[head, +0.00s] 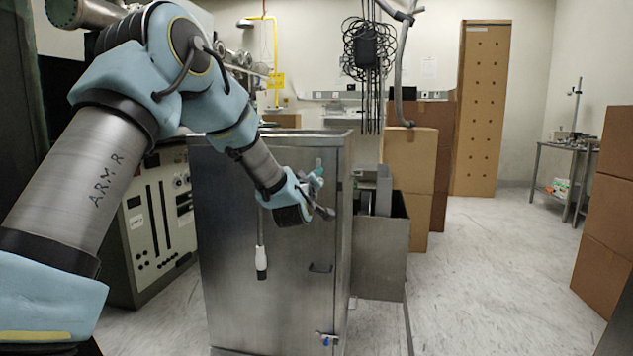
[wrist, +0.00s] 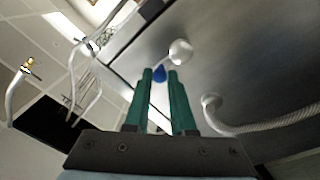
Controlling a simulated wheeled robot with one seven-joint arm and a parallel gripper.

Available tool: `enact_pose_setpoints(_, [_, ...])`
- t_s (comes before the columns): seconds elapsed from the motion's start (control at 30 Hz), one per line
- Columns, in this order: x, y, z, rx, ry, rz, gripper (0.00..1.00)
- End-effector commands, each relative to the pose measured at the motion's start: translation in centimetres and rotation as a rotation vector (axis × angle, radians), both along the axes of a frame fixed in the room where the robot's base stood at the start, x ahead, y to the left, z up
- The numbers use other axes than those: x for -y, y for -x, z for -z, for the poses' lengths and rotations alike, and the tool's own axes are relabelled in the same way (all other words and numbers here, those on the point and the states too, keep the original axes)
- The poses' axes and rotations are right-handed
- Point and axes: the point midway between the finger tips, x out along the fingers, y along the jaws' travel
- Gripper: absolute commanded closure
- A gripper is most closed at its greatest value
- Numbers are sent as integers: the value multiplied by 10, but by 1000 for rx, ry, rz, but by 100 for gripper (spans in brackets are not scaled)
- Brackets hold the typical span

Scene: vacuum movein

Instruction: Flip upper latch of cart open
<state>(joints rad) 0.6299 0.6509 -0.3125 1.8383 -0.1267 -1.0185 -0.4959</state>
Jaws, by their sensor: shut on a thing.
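The cart (head: 235,230) is a tall brushed-metal cabinet in the middle of the head view, with its door facing me. My gripper (head: 318,178) is at the upper right of the door, near its edge. In the wrist view, my gripper's teal fingers (wrist: 160,76) are shut on the blue tip of the upper latch (wrist: 159,73). A round metal part (wrist: 181,51) shows just beyond the fingertips. In the head view the upper latch is mostly hidden by my gripper. The lower latch (head: 326,340), also blue-tipped, is near the door's bottom right.
A white-handled tool (head: 261,262) hangs in front of the door. A metal bin (head: 380,245) and cardboard boxes (head: 410,165) stand right of the cart. Open floor (head: 490,270) lies farther right.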

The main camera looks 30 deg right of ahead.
Motion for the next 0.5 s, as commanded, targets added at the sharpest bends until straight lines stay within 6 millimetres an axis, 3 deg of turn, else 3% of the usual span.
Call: enact_pose_setpoints(0.5, [-1, -1, 0, -28, 31, -1, 100])
